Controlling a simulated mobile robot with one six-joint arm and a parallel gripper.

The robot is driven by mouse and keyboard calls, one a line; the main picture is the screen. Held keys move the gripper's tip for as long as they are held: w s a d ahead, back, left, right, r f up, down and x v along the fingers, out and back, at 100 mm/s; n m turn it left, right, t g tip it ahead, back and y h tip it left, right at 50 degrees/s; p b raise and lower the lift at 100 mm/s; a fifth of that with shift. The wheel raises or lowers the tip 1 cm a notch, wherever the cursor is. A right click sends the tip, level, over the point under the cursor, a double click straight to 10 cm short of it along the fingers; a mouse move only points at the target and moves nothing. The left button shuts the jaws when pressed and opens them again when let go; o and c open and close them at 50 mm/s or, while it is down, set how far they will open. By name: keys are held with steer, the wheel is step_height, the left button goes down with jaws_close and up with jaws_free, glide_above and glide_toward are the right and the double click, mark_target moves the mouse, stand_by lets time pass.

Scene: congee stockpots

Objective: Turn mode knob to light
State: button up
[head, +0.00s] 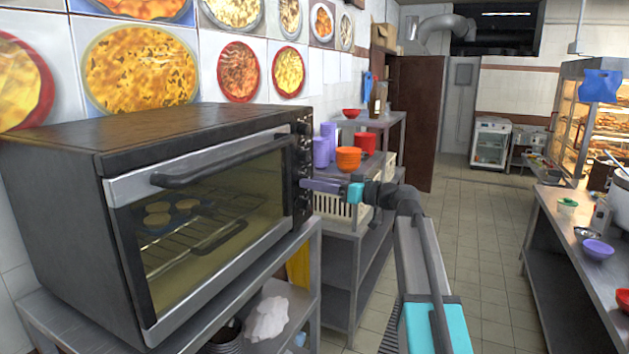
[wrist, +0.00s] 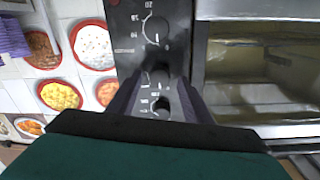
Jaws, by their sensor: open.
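The oven's dark control panel (head: 301,175) is a narrow strip at the right end of the oven front, with knobs in a column. In the wrist view a knob with a dial scale (wrist: 155,29) is at the top. A middle knob (wrist: 158,72) and a lower knob (wrist: 161,104) sit between my two fingers. My gripper (wrist: 157,82) is open, one finger on each side of these knobs; I cannot tell if either touches. In the head view my gripper (head: 306,184) reaches the panel from the right. Which knob is the mode knob, and its setting, are unreadable.
The black oven (head: 60,170) has its glass door shut, with a long handle (head: 225,160) across it and round food inside. It stands on a metal table (head: 312,255). Orange bowls (head: 348,158) and purple cups (head: 322,151) stand close behind my gripper. The tiled aisle on the right is clear.

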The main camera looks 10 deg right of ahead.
steer(key=shift+w+a, duration=0.25)
steer(key=shift+a, duration=0.1)
steer(key=c, duration=1.1)
steer(key=shift+o, duration=0.2)
steer(key=shift+m, duration=0.4)
steer(key=m+b, duration=0.2)
steer(key=m, duration=0.6)
steer(key=shift+d+m+g, duration=0.1)
steer(key=shift+m+g, duration=0.2)
steer(key=shift+m, duration=0.1)
